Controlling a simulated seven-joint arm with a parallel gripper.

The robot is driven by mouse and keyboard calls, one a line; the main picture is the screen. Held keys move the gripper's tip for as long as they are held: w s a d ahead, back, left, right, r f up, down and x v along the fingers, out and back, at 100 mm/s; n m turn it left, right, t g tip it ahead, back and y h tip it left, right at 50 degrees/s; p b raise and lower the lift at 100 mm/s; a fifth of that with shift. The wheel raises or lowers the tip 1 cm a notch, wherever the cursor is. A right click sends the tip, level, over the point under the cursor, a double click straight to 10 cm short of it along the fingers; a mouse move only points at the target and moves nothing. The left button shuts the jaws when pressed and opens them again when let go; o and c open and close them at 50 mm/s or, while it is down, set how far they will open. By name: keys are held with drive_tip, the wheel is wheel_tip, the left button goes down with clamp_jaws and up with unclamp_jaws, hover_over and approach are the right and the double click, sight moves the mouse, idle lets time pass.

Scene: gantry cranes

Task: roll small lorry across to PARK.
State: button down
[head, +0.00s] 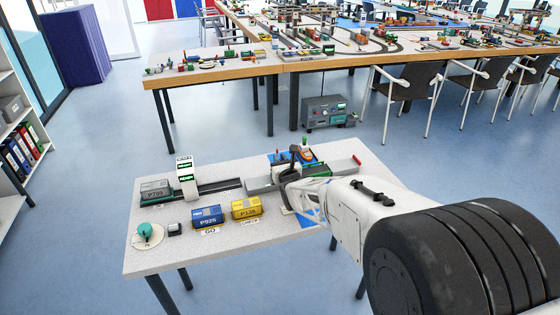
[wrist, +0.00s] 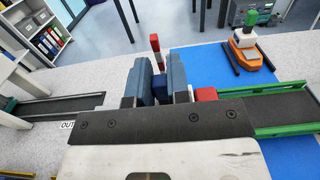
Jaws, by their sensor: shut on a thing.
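My gripper (wrist: 160,88) is shut on a small dark blue block (wrist: 159,90) between its two grey-blue fingers. This may be part of the small lorry, but most of it is hidden behind the gripper body. A red block (wrist: 205,94) shows just right of the right finger, by the green-edged track (wrist: 280,115); I cannot tell whether it belongs to the same vehicle. In the head view my gripper (head: 291,190) is over the right half of the near table, and my arm hides what it holds. I cannot read a PARK label in either view.
On the near table (head: 150,265) stand a grey P709 box (head: 156,190), a white post with green displays (head: 186,178), blue (head: 208,216) and yellow (head: 246,208) boxes and a teal knob (head: 145,231). An orange vehicle (wrist: 246,57) and a red-white post (wrist: 155,45) stand beyond my gripper.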

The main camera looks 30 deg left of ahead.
drive_tip(key=shift+w+d, duration=0.15)
drive_tip(key=w+d, duration=1.8)
drive_tip(key=shift+d, duration=0.1)
drive_tip(key=shift+w, duration=0.1)
drive_tip(key=c, duration=1.2)
unclamp_jaws()
drive_tip(key=shift+d, duration=0.1)
drive_tip(key=shift+c, duration=0.2)
drive_tip(key=shift+o, duration=0.8)
drive_tip(key=v, duration=0.7)
drive_tip(key=shift+s+d, duration=0.2)
drive_tip(key=shift+s, duration=0.15)
drive_tip(key=shift+d+r, duration=0.1)
drive_tip(key=shift+r, duration=0.05)
